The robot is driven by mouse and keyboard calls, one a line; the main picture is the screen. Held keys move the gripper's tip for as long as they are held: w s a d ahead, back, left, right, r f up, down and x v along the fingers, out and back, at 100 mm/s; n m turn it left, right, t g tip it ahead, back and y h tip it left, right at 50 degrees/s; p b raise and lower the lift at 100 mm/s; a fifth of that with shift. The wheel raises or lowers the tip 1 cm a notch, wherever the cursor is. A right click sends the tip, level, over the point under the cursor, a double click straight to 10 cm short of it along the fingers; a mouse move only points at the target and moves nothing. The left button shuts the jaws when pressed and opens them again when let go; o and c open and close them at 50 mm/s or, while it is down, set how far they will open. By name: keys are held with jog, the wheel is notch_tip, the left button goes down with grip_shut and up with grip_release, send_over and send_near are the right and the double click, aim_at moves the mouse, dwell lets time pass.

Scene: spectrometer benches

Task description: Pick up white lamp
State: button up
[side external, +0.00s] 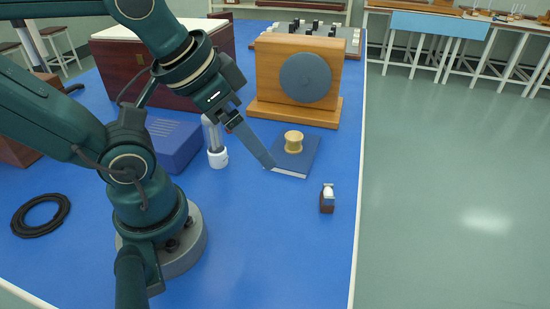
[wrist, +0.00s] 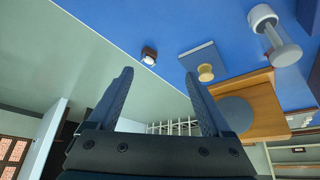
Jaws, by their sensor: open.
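Two things here could be the white lamp, and I cannot tell which is meant. One is a small white bulb on a brown block (side external: 327,197), standing near the table's right edge; it also shows in the wrist view (wrist: 149,57), upper middle. The other is a clear tube with a white base (side external: 218,158), upright beside the blue box; it is at the upper right in the wrist view (wrist: 274,35). My gripper (side external: 268,165) is open and empty, its fingers (wrist: 158,76) apart. In the side view its tip overlaps the left edge of the blue book.
A yellow spool (side external: 293,141) stands on the blue book (side external: 292,168). Behind is a wooden stand (side external: 268,75) with a grey disc (side external: 305,77). A blue box (side external: 172,143) and black coil (side external: 41,214) lie left. The blue table (side external: 290,255) is clear in front.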

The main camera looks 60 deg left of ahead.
notch_tip(320, 180, up, 3)
jog(key=m+g+y, duration=0.7)
jog(key=m+y, duration=0.7)
jog(key=m, duration=0.3)
send_over(218, 142)
jog(key=d, duration=0.3)
jog(key=f, duration=1.3)
jog(key=shift+w+a+f, duration=0.15)
jog(key=shift+w+f, duration=0.05)
jog(key=shift+a+f, duration=0.1)
jog(key=shift+f, duration=0.35)
jog(key=shift+x, duration=2.45)
jog(key=shift+f, duration=0.1)
grip_shut()
